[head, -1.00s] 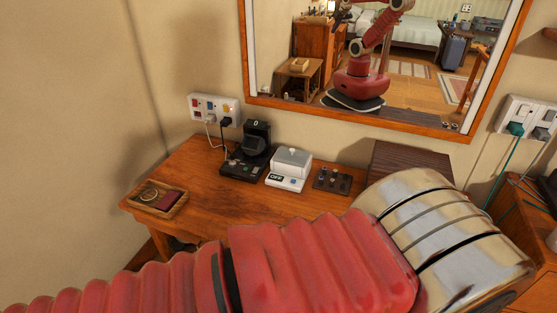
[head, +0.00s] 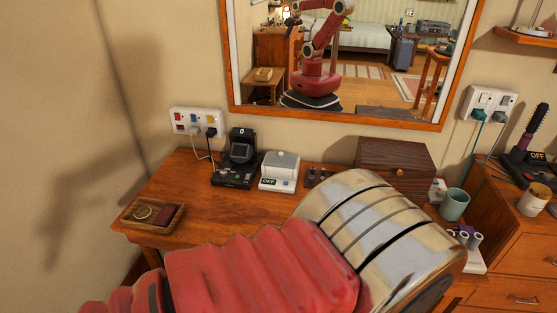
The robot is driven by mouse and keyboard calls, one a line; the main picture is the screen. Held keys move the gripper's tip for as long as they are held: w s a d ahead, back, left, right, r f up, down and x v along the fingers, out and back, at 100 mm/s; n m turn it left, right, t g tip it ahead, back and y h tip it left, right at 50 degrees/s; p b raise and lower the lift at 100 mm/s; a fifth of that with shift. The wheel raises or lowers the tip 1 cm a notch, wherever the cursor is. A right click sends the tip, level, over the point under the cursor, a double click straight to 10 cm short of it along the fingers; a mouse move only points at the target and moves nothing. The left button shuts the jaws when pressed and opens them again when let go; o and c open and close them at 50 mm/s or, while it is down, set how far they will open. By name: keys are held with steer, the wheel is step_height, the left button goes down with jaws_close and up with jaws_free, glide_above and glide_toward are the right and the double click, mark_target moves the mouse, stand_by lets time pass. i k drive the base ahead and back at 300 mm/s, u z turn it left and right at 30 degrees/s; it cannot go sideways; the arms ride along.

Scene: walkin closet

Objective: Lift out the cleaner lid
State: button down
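The cleaner (head: 279,183) is a small white box with an "OFF" label on its front, standing on the wooden dressing table. Its pale grey lid (head: 282,160) sits on top and looks closed. My red, ribbed arm crosses the lower part of the head view in front of the table. My gripper is outside the picture, so its distance from the lid and what it holds cannot be seen.
A black device (head: 239,160) stands left of the cleaner, and a small dark stand (head: 318,176) is at its right, partly behind my arm. A wooden box (head: 395,155), a green cup (head: 454,204) and a tray (head: 135,216) are also near. A mirror (head: 340,117) hangs behind.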

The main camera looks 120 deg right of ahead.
mark_target(283, 159)
steer(key=z, duration=4.3)
steer(key=i, duration=0.85)
steer(key=u, duration=0.15)
